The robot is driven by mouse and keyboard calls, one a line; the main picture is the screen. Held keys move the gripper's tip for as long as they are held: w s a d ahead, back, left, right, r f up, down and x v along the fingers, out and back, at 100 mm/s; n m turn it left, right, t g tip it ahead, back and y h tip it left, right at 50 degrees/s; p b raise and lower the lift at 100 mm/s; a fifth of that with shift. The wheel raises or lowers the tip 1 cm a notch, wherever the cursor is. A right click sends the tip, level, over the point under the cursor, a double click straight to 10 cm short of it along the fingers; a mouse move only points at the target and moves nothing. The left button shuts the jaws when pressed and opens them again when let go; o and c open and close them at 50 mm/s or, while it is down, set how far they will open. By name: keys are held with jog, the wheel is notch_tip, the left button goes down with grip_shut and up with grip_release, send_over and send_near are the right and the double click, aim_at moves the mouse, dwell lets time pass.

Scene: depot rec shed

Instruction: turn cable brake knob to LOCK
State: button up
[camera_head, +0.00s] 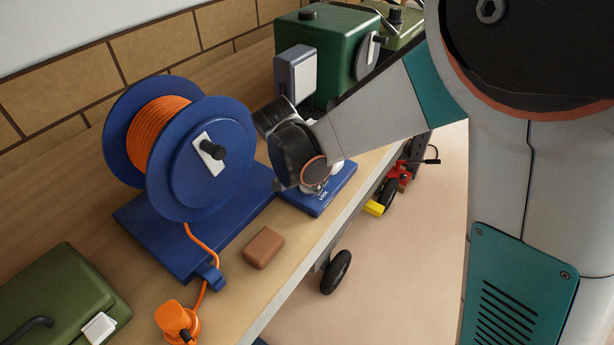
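A blue plate (318,207) with a white marking that seems to read LOCK lies on the bench, right of the cable reel. It appears to be the base of the cable brake. My arm reaches in from the right, and its dark wrist hangs over the plate. My gripper (312,183) is down at the plate, mostly hidden behind the wrist. Pale and metallic parts show between wrist and plate; I cannot tell which belong to the knob. The knob's setting and the fingers' opening are hidden. The blue reel (177,146) holds orange cable and has a black crank.
A brown block (263,247) lies in front of the plate. An orange plug (175,319) and a green case (58,300) are at front left. A green machine (327,50) with a grey box (296,72) stands behind.

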jog(key=shift+r, duration=0.1)
jog(key=shift+s+a+r, duration=0.15)
jog(key=shift+r, duration=0.15)
jog(key=s+a, duration=0.2)
jog(key=s, duration=0.1)
jog(key=s+a, duration=0.5)
jog(key=s, duration=0.1)
jog(key=shift+s+a+r, duration=0.15)
jog(key=shift+s+a, duration=0.1)
jog(key=shift+s, duration=0.05)
